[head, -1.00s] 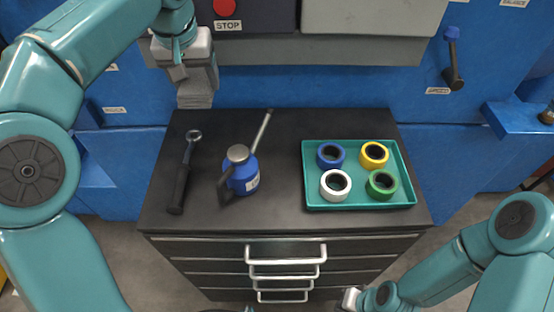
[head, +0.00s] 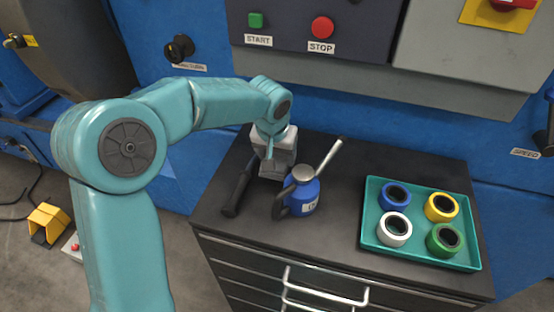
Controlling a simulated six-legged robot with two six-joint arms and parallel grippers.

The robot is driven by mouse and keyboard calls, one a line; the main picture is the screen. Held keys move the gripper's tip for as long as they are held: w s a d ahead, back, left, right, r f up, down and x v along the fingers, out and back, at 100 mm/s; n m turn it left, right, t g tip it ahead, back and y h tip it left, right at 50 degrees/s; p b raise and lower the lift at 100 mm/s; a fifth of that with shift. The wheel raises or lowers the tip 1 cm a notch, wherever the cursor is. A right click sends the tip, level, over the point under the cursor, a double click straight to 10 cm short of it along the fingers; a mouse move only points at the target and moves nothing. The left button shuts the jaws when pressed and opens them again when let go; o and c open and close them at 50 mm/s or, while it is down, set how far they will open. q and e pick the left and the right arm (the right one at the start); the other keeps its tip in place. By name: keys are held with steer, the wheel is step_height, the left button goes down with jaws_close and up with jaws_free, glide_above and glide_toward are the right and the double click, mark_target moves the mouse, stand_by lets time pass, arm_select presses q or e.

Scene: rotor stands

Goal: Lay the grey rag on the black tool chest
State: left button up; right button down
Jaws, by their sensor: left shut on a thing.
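The black tool chest (head: 340,235) stands in the middle of the head view, its dark flat top in sight. My left gripper (head: 277,163) is over the back left part of that top, pointing down. It is shut on a small grey bundle, the grey rag (head: 277,173), which shows only in part below the jaws. The rag is close above the top or touching it; I cannot tell which. My right gripper is out of view.
A black-handled ratchet (head: 239,192) lies left of the gripper, its head hidden. A blue oil can (head: 304,194) stands just right and in front. A teal tray (head: 374,228) with several tape rolls is at the right. A blue machine with a STOP button (head: 322,27) rises behind.

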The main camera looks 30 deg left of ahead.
arm_select(q)
steer(key=shift+s+f, duration=0.1)
steer(key=shift+f, duration=0.65)
steer(key=shift+w+f, duration=0.2)
steer(key=shift+f, duration=0.15)
steer(key=shift+s+f, duration=0.1)
steer(key=shift+s, duration=0.05)
steer(key=o, duration=1.1)
steer(key=shift+f, duration=0.1)
steer(key=shift+o, duration=0.2)
